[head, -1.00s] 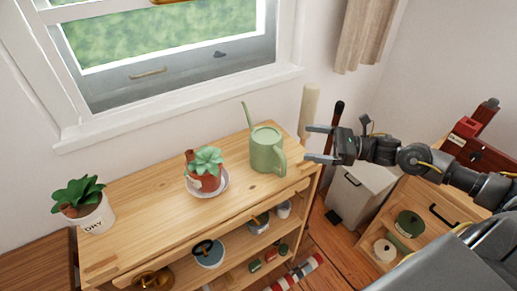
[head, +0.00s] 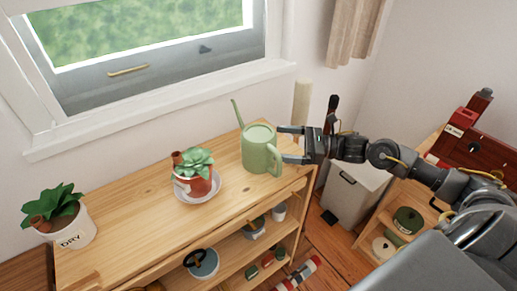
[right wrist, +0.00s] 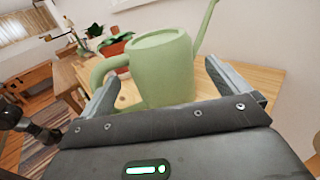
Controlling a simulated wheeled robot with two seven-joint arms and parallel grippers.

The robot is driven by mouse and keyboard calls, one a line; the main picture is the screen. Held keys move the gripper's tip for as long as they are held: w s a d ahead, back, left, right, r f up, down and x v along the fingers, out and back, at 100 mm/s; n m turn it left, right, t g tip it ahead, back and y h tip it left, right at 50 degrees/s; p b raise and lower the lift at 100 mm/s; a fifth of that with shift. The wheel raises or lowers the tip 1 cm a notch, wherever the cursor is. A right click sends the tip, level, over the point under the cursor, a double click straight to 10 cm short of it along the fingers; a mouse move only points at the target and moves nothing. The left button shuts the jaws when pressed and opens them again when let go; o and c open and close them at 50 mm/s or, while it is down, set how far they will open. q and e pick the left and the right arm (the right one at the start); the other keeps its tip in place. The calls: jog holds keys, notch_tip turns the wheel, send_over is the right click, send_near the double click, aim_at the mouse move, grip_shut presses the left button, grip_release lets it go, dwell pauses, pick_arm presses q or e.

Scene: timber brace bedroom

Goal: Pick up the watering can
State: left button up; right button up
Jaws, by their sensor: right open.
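The pale green watering can (head: 257,150) stands upright on the right end of the wooden shelf unit's top (head: 130,215). Its spout points up to the left and its handle faces my right gripper. My right gripper (head: 284,144) is open at the can's right side, with its fingertips at the handle side. In the right wrist view the can (right wrist: 162,70) stands between the two spread fingers (right wrist: 172,88), with its handle near the left finger. I cannot tell whether the fingers touch it. My left gripper is not in view.
A potted succulent (head: 196,182) on a saucer stands left of the can, and a plant in a white pot (head: 68,228) stands farther left. A white bin (head: 350,193) and a red toolbox (head: 475,150) are at the right. The window (head: 150,60) is behind.

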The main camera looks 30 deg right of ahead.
aim_at(265, 141)
jog(key=shift+w+a, duration=0.1)
jog(key=shift+a, duration=0.15)
jog(key=p+x, duration=0.1)
jog(key=x, duration=0.4)
jog(key=shift+d+r+p, duration=0.1)
jog(key=shift+r+p, duration=0.05)
jog(key=shift+p, duration=0.25)
jog(key=shift+w+a, duration=0.15)
jog(key=shift+a, duration=0.15)
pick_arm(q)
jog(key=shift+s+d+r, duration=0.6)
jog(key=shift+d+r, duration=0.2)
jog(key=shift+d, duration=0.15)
